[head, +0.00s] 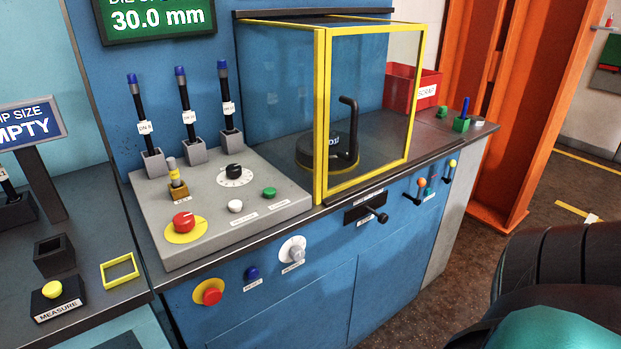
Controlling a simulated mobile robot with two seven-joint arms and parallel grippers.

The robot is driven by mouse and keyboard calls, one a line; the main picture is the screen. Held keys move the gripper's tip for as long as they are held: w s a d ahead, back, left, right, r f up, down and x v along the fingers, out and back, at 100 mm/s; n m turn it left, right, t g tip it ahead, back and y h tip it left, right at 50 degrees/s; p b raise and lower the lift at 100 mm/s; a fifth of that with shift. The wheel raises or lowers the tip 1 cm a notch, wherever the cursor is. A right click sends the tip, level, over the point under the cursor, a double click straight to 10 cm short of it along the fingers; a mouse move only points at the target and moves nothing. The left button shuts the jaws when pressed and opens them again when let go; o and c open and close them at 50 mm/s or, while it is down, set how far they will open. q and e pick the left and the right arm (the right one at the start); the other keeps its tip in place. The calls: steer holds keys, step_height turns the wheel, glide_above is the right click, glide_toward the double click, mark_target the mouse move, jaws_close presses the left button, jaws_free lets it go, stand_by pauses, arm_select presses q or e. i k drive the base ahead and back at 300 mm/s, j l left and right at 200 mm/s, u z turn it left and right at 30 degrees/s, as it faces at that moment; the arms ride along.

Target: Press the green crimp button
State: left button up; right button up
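The green button (270,192) sits at the right front of the sloped grey control panel (268,219), with a small label too blurred to read. A white button (236,206) is to its left. A red mushroom button (183,222) on a yellow disc is further left. A black dial (235,175) on a white scale is behind the white button. Nothing covers the green button. Neither gripper shows in the head view. A dark ribbed and teal part of me fills the lower right corner.
A yellow-framed clear guard (321,115) encloses a black die unit (325,153) right of the panel. A display (158,19) reads 30.0 mm. A red scrap bin (428,84) is behind. Front controls include a red button (209,293).

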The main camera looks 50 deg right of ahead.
mark_target(269, 193)
steer(key=z, duration=1.4)
